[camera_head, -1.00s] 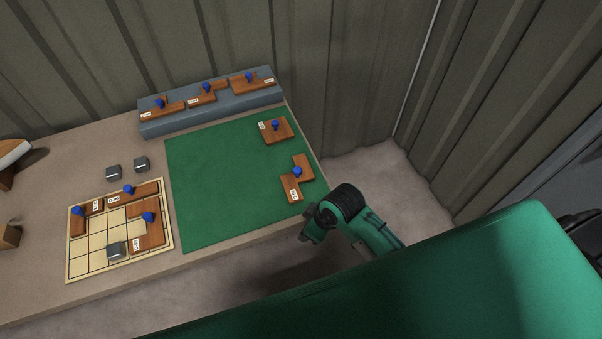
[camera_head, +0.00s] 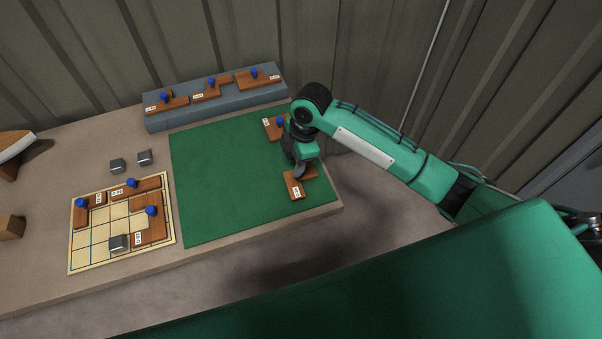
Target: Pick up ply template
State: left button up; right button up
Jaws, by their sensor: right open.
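A brown ply template (camera_head: 294,188) with a white label lies on the green mat (camera_head: 222,190) near its right edge. My right gripper (camera_head: 299,172) is open, directly over this template, and hides its blue knob and part of its upper half. I cannot tell whether the fingers touch it. A second ply template (camera_head: 271,128) lies behind on the mat, partly hidden by my right arm; its blue knob shows. More templates lie on the grey-blue ledge (camera_head: 216,107) and on the gridded board (camera_head: 103,243). My left gripper is not in view.
Templates with blue knobs sit on the board, including one at its right (camera_head: 148,228). A grey block (camera_head: 118,242) rests on the board, and two more lie behind it. A corrugated wall stands close behind the table. The mat's left and middle are clear.

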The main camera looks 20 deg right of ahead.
jog(key=w+d+r+n+h, duration=0.1)
jog(key=w+d+r+n, duration=0.1)
jog(key=w+d+r, duration=0.25)
jog(key=shift+g, duration=0.4)
jog(key=f, duration=0.2)
jog(key=a+f+p, duration=0.1)
jog(key=f, duration=0.2)
jog(key=s+f, duration=0.1)
jog(key=f, duration=0.2)
jog(key=shift+a+f+p, duration=0.15)
jog(key=shift+a+p, duration=0.25)
jog(key=shift+s+f, duration=0.1)
jog(key=shift+f, duration=0.15)
notch_tip(320, 180, down, 4)
jog(key=shift+s+r+p, duration=0.15)
jog(key=shift+r+p, duration=0.05)
jog(key=shift+p, duration=0.8)
jog(key=shift+f, duration=0.55)
grip_shut()
